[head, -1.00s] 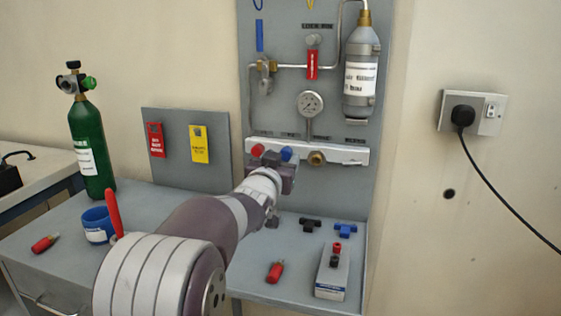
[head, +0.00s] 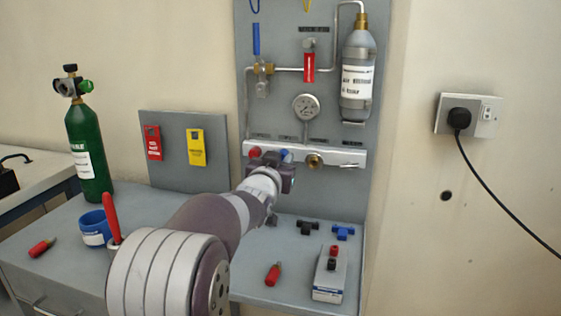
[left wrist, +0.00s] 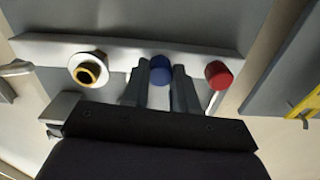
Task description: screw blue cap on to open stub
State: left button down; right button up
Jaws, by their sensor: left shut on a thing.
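The white manifold bar (head: 335,153) runs across the grey panel. My right gripper is not in view.
A red cap (head: 255,152) is close beside my gripper on the bar. A gauge (head: 306,107) and grey cylinder (head: 357,75) are above.

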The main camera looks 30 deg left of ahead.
pick_arm(q)
jog(key=m+b, duration=0.2)
jog(key=m, duration=0.1)
jog(key=m+b, duration=0.2)
jog(key=m, duration=0.1)
jog(key=shift+m, duration=0.4)
jog(key=shift+b, duration=0.3)
